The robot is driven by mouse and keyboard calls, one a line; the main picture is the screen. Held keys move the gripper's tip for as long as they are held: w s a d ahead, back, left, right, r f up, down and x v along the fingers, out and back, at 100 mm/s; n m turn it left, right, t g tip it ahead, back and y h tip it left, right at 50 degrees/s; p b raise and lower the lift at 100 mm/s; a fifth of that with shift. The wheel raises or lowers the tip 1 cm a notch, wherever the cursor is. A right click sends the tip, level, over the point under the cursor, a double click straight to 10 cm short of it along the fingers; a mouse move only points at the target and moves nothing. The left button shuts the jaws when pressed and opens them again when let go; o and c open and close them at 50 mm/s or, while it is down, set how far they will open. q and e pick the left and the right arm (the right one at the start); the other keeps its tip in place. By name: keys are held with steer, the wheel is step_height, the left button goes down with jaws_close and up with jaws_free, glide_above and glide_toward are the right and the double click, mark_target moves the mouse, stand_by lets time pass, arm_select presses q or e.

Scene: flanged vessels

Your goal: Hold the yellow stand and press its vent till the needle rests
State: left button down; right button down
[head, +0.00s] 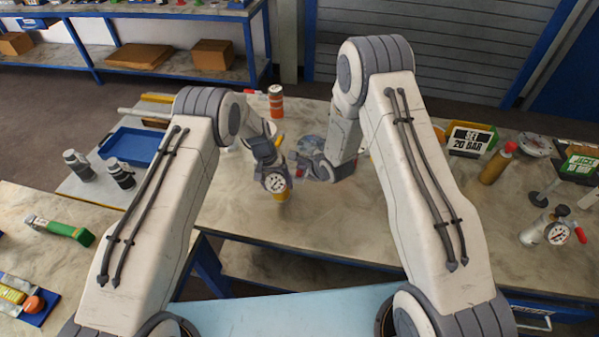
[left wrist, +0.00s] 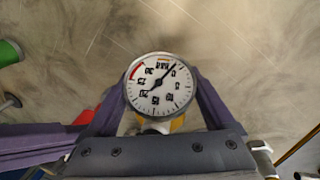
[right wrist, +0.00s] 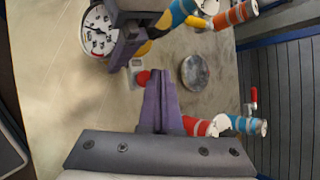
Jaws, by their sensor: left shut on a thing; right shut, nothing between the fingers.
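A white-faced round gauge (head: 274,183) sits on the yellow stand (head: 283,197). In the left wrist view, the gauge dial (left wrist: 158,86) faces me and its dark needle points to the upper right. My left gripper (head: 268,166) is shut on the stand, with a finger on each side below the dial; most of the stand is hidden. My right gripper (right wrist: 159,74) is shut and empty. A red knob (right wrist: 143,77) on a small pale block shows beside its fingertips; I cannot tell whether they touch or whether this is the vent.
Pipe pieces with coloured bands (right wrist: 238,14) and a grey disc (right wrist: 194,72) lie near my right gripper. At the right of the table stand another gauge (head: 557,233), a brown bottle (head: 497,164) and a "SET 20 BAR" sign (head: 471,140). A blue tray (head: 133,146) is at left.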

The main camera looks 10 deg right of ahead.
steer(key=shift+f, duration=0.1)
stand_by(0.7)
steer(key=shift+f, duration=0.3)
steer(key=shift+f, duration=0.55)
stand_by(2.3)
steer(key=shift+r, duration=1)
steer(key=shift+r, duration=0.1)
steer(key=shift+r, duration=2.4)
arm_select(q)
jaws_free()
